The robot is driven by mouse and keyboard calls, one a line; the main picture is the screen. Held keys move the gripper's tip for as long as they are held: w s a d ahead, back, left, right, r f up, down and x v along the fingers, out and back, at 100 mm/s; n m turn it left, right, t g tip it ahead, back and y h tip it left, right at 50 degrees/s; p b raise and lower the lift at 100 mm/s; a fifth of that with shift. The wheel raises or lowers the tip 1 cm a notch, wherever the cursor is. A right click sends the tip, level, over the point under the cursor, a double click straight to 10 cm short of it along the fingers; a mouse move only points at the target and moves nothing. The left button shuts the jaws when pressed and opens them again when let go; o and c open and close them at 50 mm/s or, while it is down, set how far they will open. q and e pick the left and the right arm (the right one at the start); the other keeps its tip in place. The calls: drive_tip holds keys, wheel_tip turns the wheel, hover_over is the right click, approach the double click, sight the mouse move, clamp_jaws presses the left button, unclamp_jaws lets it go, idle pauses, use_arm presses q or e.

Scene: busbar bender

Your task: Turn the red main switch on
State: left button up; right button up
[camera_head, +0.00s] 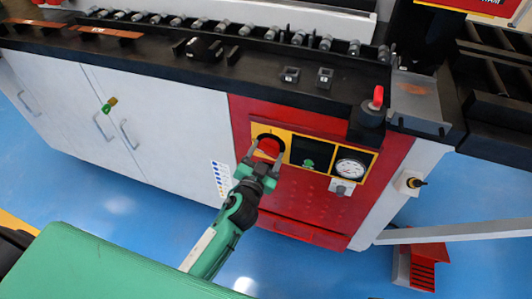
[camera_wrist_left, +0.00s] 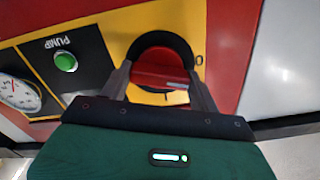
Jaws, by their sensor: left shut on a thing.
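The red main switch (camera_head: 269,147) sits on a yellow plate on the red front panel of the bender. In the left wrist view the red switch handle (camera_wrist_left: 160,69) shows close up on its black round base, with a "0" mark beside it on the yellow plate. My left gripper (camera_head: 266,160) reaches the switch from below. In the left wrist view its two fingers (camera_wrist_left: 160,82) stand on either side of the red handle, shut on it. My right gripper is in neither view.
A green pump button (camera_head: 308,164) and a round gauge (camera_head: 351,167) sit beside the switch on the same panel. A red-topped knob (camera_head: 376,97) stands on the worktop edge above. White cabinet doors (camera_head: 165,125) lie to the left, with blue floor in front.

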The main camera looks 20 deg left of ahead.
use_arm(q)
drive_tip(key=m, duration=0.2)
drive_tip(key=shift+m+p, duration=0.3)
drive_tip(key=shift+m, duration=0.1)
drive_tip(key=m, duration=0.4)
drive_tip(key=shift+m+p, duration=0.3)
drive_tip(key=shift+p, duration=0.1)
drive_tip(key=m, duration=0.3)
drive_tip(key=shift+p, duration=0.35)
drive_tip(key=shift+m, duration=1.9)
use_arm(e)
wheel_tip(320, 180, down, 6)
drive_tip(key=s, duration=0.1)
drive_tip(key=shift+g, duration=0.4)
